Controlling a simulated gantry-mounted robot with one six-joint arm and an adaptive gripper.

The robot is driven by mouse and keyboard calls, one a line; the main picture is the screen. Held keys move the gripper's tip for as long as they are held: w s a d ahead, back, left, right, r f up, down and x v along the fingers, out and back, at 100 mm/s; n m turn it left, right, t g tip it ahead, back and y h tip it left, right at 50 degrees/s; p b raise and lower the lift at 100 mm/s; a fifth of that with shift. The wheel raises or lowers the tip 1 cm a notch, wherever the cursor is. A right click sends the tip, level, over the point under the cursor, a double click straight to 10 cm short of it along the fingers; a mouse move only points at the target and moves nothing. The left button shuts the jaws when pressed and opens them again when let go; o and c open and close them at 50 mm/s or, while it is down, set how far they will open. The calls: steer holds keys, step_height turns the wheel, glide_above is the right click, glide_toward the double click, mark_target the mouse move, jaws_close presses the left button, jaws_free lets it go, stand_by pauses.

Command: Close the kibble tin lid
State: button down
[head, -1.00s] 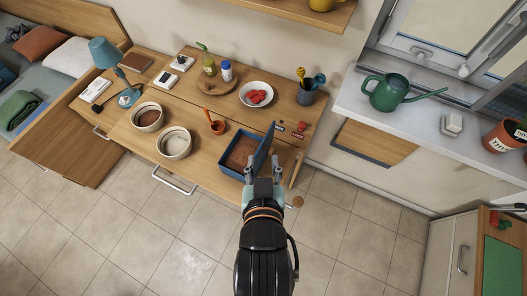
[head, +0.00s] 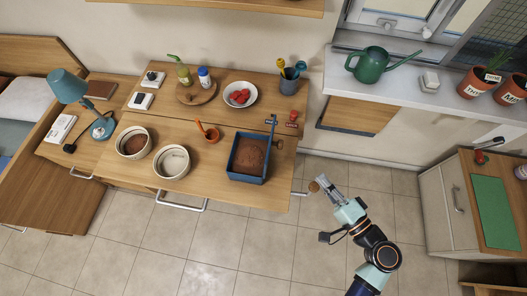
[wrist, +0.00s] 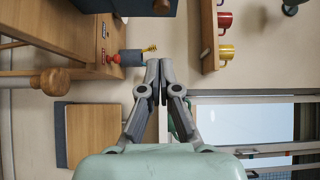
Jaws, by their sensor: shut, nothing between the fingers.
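The kibble tin (head: 233,168) is a blue open-topped box with brown contents, on the right part of the wooden desk in the head view. Its blue lid (head: 270,135) stands up on the tin's right side, seen nearly edge-on, with the tin open. A brown knob (head: 278,144) sticks out from the lid's right face. My gripper (head: 323,178) is right of the desk edge, apart from the tin and lid. In the wrist view my gripper (wrist: 160,64) has its fingertips together and empty. A dark blue part (wrist: 125,6) at the top edge appears to be the tin or lid.
A wooden ball on a rod (head: 314,186) sticks out from the desk's right side, close to my gripper. A cup of utensils (head: 293,82) stands behind the tin, and an orange scoop (head: 211,134) left of it. Tiled floor (head: 345,255) is free at the right.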

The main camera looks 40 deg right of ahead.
steer(key=w+a+b, duration=0.1)
steer(key=w, duration=1.1)
steer(key=shift+w+a+r, duration=0.2)
steer(key=shift+w+a, duration=0.1)
steer(key=shift+r, duration=0.1)
